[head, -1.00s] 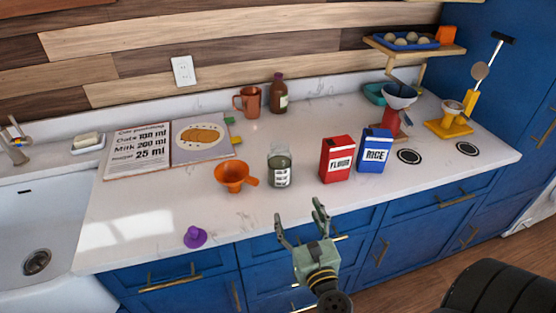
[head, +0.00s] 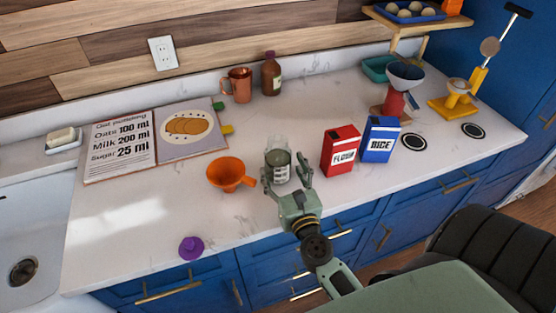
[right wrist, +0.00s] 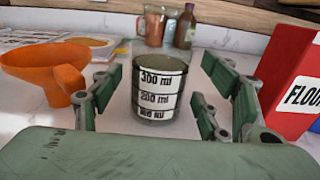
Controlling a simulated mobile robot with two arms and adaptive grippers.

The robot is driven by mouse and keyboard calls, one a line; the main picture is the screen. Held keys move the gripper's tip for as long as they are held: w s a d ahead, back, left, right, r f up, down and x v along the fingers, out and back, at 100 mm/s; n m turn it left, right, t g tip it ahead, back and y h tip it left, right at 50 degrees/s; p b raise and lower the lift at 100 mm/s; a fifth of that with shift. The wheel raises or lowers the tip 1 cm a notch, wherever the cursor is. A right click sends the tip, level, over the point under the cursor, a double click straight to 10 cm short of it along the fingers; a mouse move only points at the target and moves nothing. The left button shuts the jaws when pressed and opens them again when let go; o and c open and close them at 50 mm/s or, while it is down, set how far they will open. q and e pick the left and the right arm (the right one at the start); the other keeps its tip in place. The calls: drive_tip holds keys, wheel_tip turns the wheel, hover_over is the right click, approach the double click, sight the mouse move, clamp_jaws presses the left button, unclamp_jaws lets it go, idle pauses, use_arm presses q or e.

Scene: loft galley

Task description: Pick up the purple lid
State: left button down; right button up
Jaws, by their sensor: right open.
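The purple lid (head: 191,247) lies on the white counter near its front edge, left of centre in the head view. It is a small round disc with a knob. My right gripper (head: 287,175) is open at the front of the counter, well to the right of the lid. Its fingers point at a glass measuring jar (head: 281,168) with volume marks. In the right wrist view the jar (right wrist: 160,88) stands between and beyond the spread fingers (right wrist: 165,105), and the jaws hold nothing. The lid does not show in the right wrist view. My left gripper is out of view.
An orange funnel (head: 228,175) stands left of the jar. A red flour box (head: 340,150) and a blue rice box (head: 380,139) stand right of it. A recipe book (head: 122,146) lies open behind. The counter around the lid is clear; the sink (head: 28,235) is at left.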

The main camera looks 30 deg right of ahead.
drive_tip(key=x, duration=0.3)
drive_tip(key=p+x, duration=0.1)
drive_tip(key=shift+w+f, duration=0.25)
drive_tip(key=shift+f, duration=0.05)
drive_tip(key=shift+s, duration=0.1)
drive_tip(key=shift+c, duration=0.5)
drive_tip(key=c, duration=1.3)
drive_tip(key=shift+r, duration=0.15)
drive_tip(key=shift+c, duration=0.6)
